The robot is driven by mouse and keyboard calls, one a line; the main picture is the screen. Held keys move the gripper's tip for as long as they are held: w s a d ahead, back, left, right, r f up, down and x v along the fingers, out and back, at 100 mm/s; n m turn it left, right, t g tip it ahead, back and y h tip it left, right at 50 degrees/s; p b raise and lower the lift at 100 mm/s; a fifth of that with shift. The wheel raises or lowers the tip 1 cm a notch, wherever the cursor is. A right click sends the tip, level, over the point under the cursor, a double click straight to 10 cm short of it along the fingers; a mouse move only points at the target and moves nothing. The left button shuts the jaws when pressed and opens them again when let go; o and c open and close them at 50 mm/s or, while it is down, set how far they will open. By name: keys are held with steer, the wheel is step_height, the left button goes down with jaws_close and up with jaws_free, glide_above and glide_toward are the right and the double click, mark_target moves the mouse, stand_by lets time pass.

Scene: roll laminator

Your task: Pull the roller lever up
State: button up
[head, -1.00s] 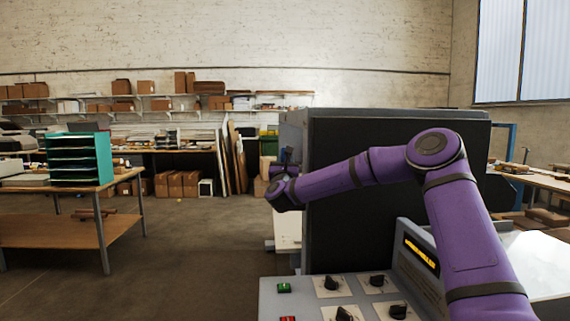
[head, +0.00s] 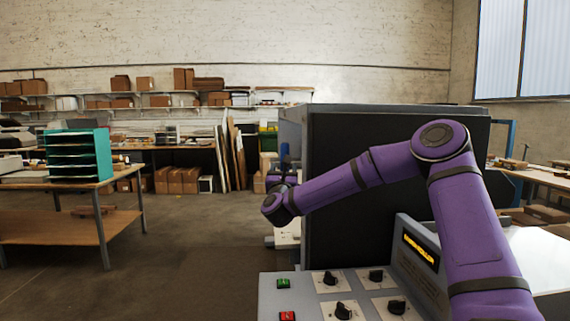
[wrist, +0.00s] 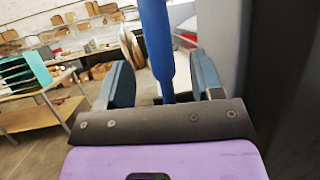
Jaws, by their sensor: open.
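The roller lever appears as a blue bar (wrist: 158,45) in the wrist view, upright and running down between the fingers of my gripper (wrist: 163,82). The two fingers are apart, one on each side of the bar, with a gap to each. I cannot tell how deep the bar sits between them. In the head view the laminator (head: 395,190) is a large dark-fronted machine. My purple arm crosses in front of it, and its wrist end is beside the machine's left edge.
A control panel with knobs (head: 343,310) and a green button (head: 283,283) lies below the arm. A wooden table (head: 60,232) with a teal paper rack (head: 80,157) stands at left. The floor between is clear. Shelves with boxes line the back wall.

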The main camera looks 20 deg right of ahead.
steer(key=shift+v, duration=1.9)
steer(key=s+a+n+g+y, duration=0.3)
steer(key=s+a+n+y, duration=0.3)
steer(key=n, duration=0.8)
steer(key=s+a+n+g+y, duration=0.2)
steer(key=s+a+n+y, duration=0.2)
steer(key=a+n+y, duration=0.75)
steer(key=s+d+n+g+h, duration=0.2)
steer(key=s+d+n, duration=0.3)
steer(key=s, duration=0.8)
steer(key=s+d+n+g+h, duration=0.2)
steer(key=s+d+n+g, duration=0.2)
steer(key=s, duration=0.9)
steer(key=s+d+n+g+h, duration=0.3)
steer(key=s+d+n, duration=0.3)
steer(key=s, duration=0.7)
steer(key=shift+r+n+g, duration=0.4)
steer(key=shift+n+g, duration=0.15)
steer(key=shift+g, duration=0.05)
steer(key=shift+c, duration=0.3)
